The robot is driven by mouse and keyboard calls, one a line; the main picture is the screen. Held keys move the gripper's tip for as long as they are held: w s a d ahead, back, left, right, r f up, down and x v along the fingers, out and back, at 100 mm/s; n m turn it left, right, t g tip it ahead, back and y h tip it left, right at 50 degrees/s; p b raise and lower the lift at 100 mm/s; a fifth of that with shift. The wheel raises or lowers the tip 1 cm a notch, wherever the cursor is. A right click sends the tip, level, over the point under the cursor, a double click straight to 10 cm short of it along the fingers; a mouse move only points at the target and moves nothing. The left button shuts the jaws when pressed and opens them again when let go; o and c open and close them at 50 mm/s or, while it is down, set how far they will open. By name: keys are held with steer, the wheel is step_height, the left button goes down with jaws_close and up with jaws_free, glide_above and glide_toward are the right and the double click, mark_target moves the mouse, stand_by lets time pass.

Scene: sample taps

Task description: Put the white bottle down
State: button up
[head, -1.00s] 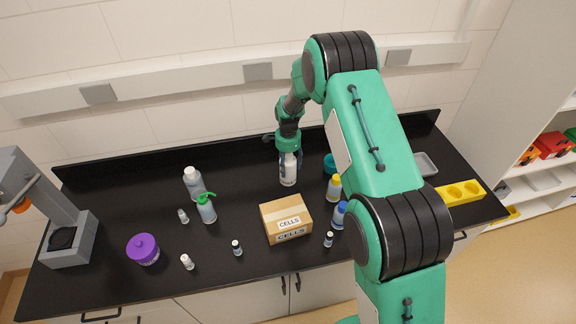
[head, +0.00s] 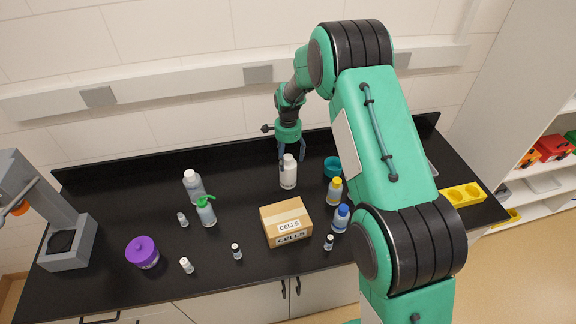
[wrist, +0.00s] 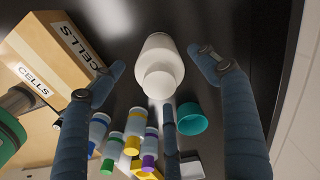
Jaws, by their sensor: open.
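The white bottle (head: 289,174) stands upright on the black bench, near its middle. In the wrist view the white bottle (wrist: 160,66) shows beyond and between the spread fingers, with its cap toward the camera and a gap on each side. My gripper (head: 291,154) is open and empty. In the head view it is just behind and above the bottle's cap.
A cardboard box marked CELLS (head: 286,222) stands in front of the bottle. A teal cup (head: 332,167) and a yellow-capped bottle (head: 334,190) stand to its right. A white-capped clear bottle (head: 194,187) stands to the left. Bench between is clear.

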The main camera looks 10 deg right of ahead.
steer(key=shift+r, duration=2.95)
steer(key=shift+s+r, duration=0.1)
steer(key=shift+r, duration=0.35)
steer(key=s+d+r+n+t, duration=0.1)
steer(key=s+r+n, duration=0.2)
steer(key=s+r, duration=0.85)
steer(key=s+r+n+t, duration=0.2)
steer(key=s+r+n, duration=0.2)
steer(key=s+r, duration=0.8)
steer(key=s+r+n+t, duration=0.1)
steer(key=s+r+n, duration=0.2)
steer(key=s, duration=0.9)
steer(key=s+d+r+n+t, duration=0.1)
steer(key=s+r+n, duration=0.2)
steer(key=s, duration=1)
steer(key=shift+r+n+t, duration=0.3)
steer(key=shift+r, duration=0.6)
steer(key=shift+f+b, duration=0.1)
steer(key=shift+b, duration=0.2)
